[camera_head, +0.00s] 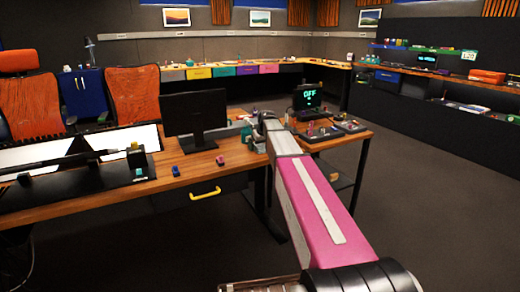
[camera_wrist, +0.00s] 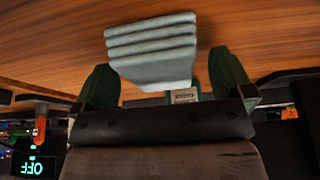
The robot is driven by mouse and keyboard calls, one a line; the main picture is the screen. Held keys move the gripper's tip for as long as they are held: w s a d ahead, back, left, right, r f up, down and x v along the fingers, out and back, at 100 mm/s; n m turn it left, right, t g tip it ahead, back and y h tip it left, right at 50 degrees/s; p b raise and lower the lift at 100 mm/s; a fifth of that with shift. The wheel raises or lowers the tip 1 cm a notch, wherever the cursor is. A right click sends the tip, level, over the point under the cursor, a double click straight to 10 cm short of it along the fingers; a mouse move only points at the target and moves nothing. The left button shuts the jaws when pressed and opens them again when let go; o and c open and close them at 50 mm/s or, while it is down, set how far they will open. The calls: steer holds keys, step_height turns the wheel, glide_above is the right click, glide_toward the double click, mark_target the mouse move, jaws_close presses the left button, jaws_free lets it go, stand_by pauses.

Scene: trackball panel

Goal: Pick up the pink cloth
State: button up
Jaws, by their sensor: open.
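I cannot make out a pink cloth for certain in either view. In the wrist view, a pale blue-grey, ridged or folded piece (camera_wrist: 152,48) lies on the wooden desk, between and beyond the fingers. My gripper (camera_wrist: 165,78) is open, with one dark green finger on each side of that piece. I cannot tell whether the fingers touch it. In the head view my arm reaches over the desk (camera_head: 110,198), and its far end hides the gripper and what lies just around it. A small pink item (camera_head: 220,160) lies on the desk left of my arm.
A black monitor (camera_head: 196,113) stands left of my arm. A screen reading OFF (camera_head: 308,97) and dark panels (camera_head: 322,133) are to the right; that screen also shows, inverted, in the wrist view (camera_wrist: 33,167). Small blue items lie near the desk's front. Orange chairs (camera_head: 136,95) stand behind. Floor at right is clear.

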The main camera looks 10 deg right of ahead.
mark_target(260, 145)
steer(key=c, duration=1)
steer(key=shift+r, duration=0.5)
step_height(260, 145, up, 4)
steer(key=shift+f, duration=0.2)
steer(key=s+a+r, duration=0.5)
steer(key=a+r, duration=0.2)
steer(key=a, duration=0.3)
steer(key=shift+s+a, duration=0.15)
steer(key=shift+a, duration=0.05)
